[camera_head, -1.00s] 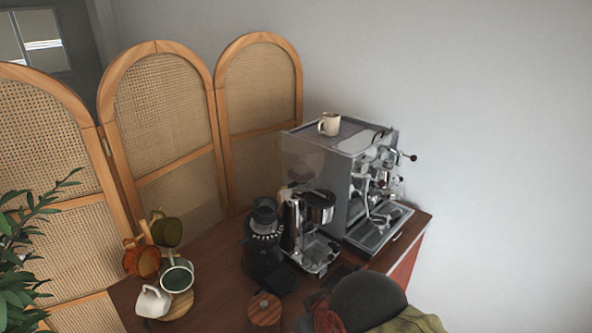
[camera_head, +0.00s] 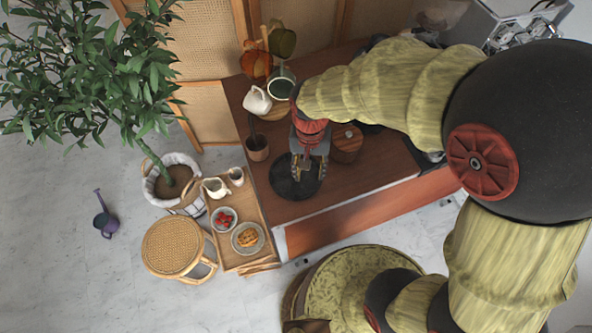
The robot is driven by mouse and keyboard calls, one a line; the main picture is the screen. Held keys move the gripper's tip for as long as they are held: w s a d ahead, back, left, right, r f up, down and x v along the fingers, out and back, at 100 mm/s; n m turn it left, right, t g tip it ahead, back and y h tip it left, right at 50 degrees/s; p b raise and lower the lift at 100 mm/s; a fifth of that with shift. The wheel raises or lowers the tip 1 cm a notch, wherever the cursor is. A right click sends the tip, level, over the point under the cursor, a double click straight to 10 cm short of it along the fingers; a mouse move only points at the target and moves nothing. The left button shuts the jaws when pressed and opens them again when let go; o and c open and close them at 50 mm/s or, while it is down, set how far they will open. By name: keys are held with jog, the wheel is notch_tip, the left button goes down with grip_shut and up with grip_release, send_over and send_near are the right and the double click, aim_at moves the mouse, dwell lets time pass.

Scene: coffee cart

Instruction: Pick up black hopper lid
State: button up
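A flat black round disc (camera_head: 284,185) lies on the wooden counter near its front left corner. It is the only lid-like black thing I can make out, but I cannot tell for sure that it is the hopper lid. My gripper (camera_head: 309,176) points down over the right part of the disc, with its fingers apart and nothing seen between them. I cannot tell its height above the disc. My arm hides most of the back right of the counter, including where the coffee grinder stood in the earlier view.
Right of my gripper stands a round wooden canister (camera_head: 347,150); left is a brown cup (camera_head: 257,149). Mugs, including a white one (camera_head: 257,100), stand behind. A wooden tray (camera_head: 237,198) with food and a rattan stool (camera_head: 172,246) stand left of the counter.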

jog(key=w+a+f+m, duration=0.1)
jog(key=w+m, duration=0.1)
jog(key=w+a+f+m, duration=0.1)
jog(key=m, duration=0.1)
jog(key=w+a+f+m, duration=0.1)
jog(key=w+m, duration=0.1)
jog(key=shift+w+a+f+m+t, duration=0.1)
jog(key=shift+w+f+m+t, duration=0.2)
jog(key=shift+m+t, duration=0.1)
jog(key=shift+w+m, duration=0.1)
jog(key=shift+m, duration=0.6)
jog(key=shift+a+f+b, duration=0.15)
jog(key=shift+f+b, duration=0.4)
jog(key=shift+f, duration=3.3)
jog(key=shift+c, duration=1.3)
grip_shut()
